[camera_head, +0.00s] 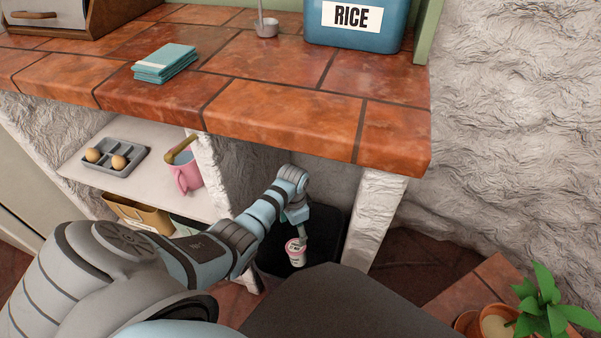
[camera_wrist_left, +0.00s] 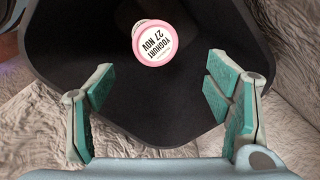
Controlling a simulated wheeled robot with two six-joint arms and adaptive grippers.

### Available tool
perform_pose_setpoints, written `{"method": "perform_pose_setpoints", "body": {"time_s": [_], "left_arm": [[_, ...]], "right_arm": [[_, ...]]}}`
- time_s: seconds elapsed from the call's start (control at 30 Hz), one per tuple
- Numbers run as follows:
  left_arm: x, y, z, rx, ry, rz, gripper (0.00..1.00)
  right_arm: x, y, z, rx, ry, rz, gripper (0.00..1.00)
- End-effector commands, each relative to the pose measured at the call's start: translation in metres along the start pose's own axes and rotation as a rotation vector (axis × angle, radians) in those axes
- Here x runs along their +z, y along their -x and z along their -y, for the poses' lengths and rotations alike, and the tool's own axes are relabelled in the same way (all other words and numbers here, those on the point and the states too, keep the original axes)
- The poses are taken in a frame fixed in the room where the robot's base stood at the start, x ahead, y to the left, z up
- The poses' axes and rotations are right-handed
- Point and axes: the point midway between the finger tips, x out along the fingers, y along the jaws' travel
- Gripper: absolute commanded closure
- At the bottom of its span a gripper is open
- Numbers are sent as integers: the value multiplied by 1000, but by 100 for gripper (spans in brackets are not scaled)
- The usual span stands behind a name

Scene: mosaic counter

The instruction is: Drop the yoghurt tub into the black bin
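The yoghurt tub (camera_head: 296,252) is small, white and pink, with a printed lid. In the wrist view the tub (camera_wrist_left: 155,44) shows lid-on, beyond my fingertips and inside the outline of the black bin's mouth. The black bin (camera_head: 328,232) stands under the counter; its dark inside (camera_wrist_left: 120,115) fills much of the wrist view. My left gripper (camera_head: 299,225) is over the bin, just above the tub. In the wrist view the left gripper (camera_wrist_left: 158,90) has its fingers wide apart with nothing between them. I cannot tell whether the tub is falling or resting. My right gripper is out of view.
The tiled counter (camera_head: 235,95) overhangs the bin and my left arm. A white leg (camera_head: 378,215) stands right of the bin. At left, a shelf holds an egg tray (camera_head: 112,160) and a pink mug (camera_head: 186,177). A potted plant (camera_head: 545,305) is at lower right.

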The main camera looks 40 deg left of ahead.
Motion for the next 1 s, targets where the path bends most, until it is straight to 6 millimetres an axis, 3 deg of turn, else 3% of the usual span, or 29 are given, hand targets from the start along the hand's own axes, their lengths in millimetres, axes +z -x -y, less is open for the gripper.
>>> {"method": "perform_pose_setpoints", "body": {"time_s": [0.27, 0.37, 0.7, 0.8, 1.0], "left_arm": [[0, 4, 1, -1, 0, -1, 28], [-1, 20, 1, -4, 0, -3, 28], [-1, 107, 1, -3, 0, -3, 28], [0, 118, 0, -1, 0, -1, 28], [0, 120, 0, 0, 0, 1, 28]], "right_arm": [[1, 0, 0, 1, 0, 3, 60], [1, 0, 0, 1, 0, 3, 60], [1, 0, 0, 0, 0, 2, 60], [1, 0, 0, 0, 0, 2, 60], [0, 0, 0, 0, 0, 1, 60]]}}
